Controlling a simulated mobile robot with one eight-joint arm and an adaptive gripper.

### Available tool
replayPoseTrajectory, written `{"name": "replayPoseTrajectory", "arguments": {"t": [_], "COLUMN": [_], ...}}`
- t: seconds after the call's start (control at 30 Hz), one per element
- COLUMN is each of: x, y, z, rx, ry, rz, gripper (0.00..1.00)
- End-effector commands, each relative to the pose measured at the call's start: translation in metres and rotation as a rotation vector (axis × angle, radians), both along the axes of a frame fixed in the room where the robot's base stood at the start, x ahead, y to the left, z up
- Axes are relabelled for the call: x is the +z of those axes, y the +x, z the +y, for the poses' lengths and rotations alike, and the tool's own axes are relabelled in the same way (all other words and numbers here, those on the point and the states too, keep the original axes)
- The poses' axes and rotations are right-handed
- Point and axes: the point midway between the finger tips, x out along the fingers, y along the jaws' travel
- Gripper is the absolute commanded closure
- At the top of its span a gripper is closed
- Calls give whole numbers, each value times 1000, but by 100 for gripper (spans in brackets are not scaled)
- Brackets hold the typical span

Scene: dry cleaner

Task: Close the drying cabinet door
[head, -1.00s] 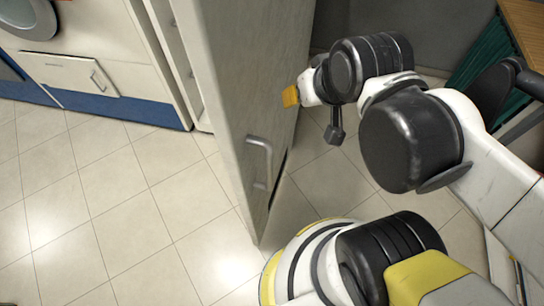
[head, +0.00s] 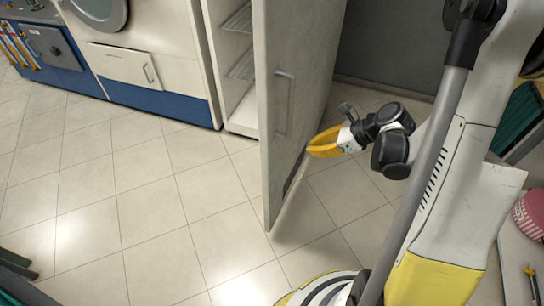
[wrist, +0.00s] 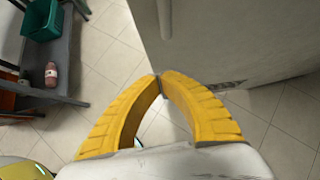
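The drying cabinet door (head: 300,60) is a tall grey panel standing wide open, swung out from the white cabinet (head: 246,113), whose wire shelves show. Its bar handle (head: 284,103) is on the face turned towards the camera. My gripper (head: 308,151), with yellow fingers, is low at the right side of the door, close to it; I cannot tell whether it touches. In the wrist view my fingertips (wrist: 158,78) meet with nothing between them. The door (wrist: 235,40) fills the upper right there, and a handle (wrist: 164,18) shows ahead of the fingertips.
A white and blue machine (head: 165,60) with a round door stands left of the cabinet. The tiled floor (head: 150,210) before it is clear. In the wrist view, a grey shelf unit (wrist: 62,80) holds a green bin (wrist: 42,18) and a pink bottle (wrist: 51,74).

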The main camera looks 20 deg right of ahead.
Motion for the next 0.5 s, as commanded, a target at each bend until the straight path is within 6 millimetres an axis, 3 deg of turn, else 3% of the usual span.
{"name": "replayPoseTrajectory", "arguments": {"t": [0.17,0.5], "x": [-12,-60], "y": [3,33], "z": [2,37], "rx": [-28,-24], "ry": [35,31], "rz": [17,16], "gripper": [100,100]}}
